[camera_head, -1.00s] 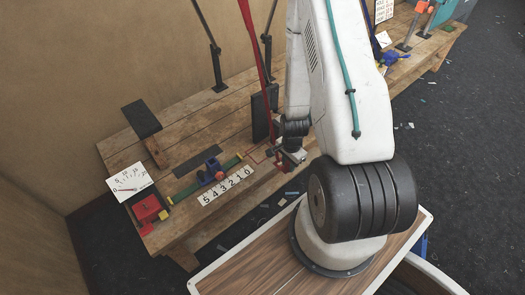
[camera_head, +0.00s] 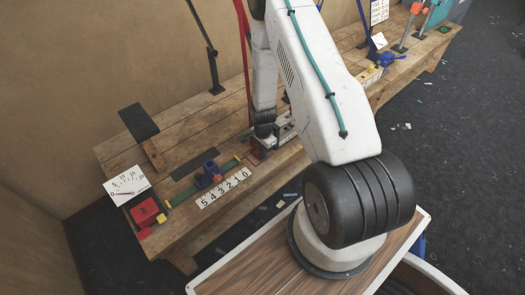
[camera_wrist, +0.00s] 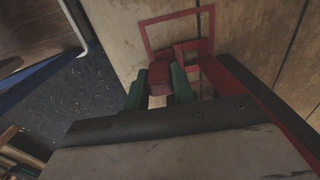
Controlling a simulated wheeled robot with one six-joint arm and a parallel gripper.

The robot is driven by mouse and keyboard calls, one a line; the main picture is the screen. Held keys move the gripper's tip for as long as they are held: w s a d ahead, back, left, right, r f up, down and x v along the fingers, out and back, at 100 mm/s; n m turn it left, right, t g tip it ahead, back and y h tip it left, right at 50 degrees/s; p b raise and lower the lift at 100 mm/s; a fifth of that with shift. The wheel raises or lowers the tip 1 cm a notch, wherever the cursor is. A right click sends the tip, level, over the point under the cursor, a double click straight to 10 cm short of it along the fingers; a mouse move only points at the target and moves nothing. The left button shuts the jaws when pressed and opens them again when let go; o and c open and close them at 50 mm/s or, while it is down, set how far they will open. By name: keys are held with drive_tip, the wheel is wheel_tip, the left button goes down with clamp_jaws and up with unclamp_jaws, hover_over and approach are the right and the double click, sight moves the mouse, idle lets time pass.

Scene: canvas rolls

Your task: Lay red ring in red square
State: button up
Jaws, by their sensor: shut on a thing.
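My gripper (camera_wrist: 158,92) has green fingers and is shut on a red block (camera_wrist: 160,74) in the wrist view. Beside the block is a small red open frame (camera_wrist: 207,68), seemingly the red ring; whether the two are joined I cannot tell. The red square (camera_wrist: 148,38) is an outline on the wooden bench, just beyond the held part. The ring's near side appears to overlap the outline's lower right. Its height above the wood is unclear. In the head view my gripper (camera_head: 264,145) is low over the bench, and the ring is too small to make out.
The wooden bench (camera_head: 190,135) runs along the wall. A long red strip (camera_head: 243,50) rises behind my arm. Left of my gripper are a blue device (camera_head: 208,175) on a green bar and a number strip (camera_head: 223,187). A red box (camera_head: 146,212) and a dial card (camera_head: 126,186) stand farther left.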

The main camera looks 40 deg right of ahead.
drive_tip(key=shift+f, duration=0.2)
drive_tip(key=o, duration=1)
drive_tip(key=shift+r, duration=0.15)
drive_tip(key=s+a+r+n, duration=0.1)
drive_tip(key=a+r+n, duration=0.2)
drive_tip(key=r, duration=1)
drive_tip(key=s+a+r+n, duration=0.2)
drive_tip(key=a+r, duration=0.1)
drive_tip(key=r, duration=1)
drive_tip(key=s+a+r+n, duration=0.1)
drive_tip(key=a+r+n, duration=0.2)
drive_tip(key=r, duration=1)
drive_tip(key=s+a+r+n, duration=0.4)
drive_tip(key=s+r, duration=0.3)
drive_tip(key=s, duration=0.4)
drive_tip(key=s+a+r+n+t, duration=0.1)
drive_tip(key=s+a+r+n, duration=0.4)
drive_tip(key=s+r, duration=0.3)
drive_tip(key=s, duration=0.3)
drive_tip(key=shift+s+a+n, duration=0.15)
drive_tip(key=shift+a+n, duration=0.05)
drive_tip(key=shift+n, duration=0.1)
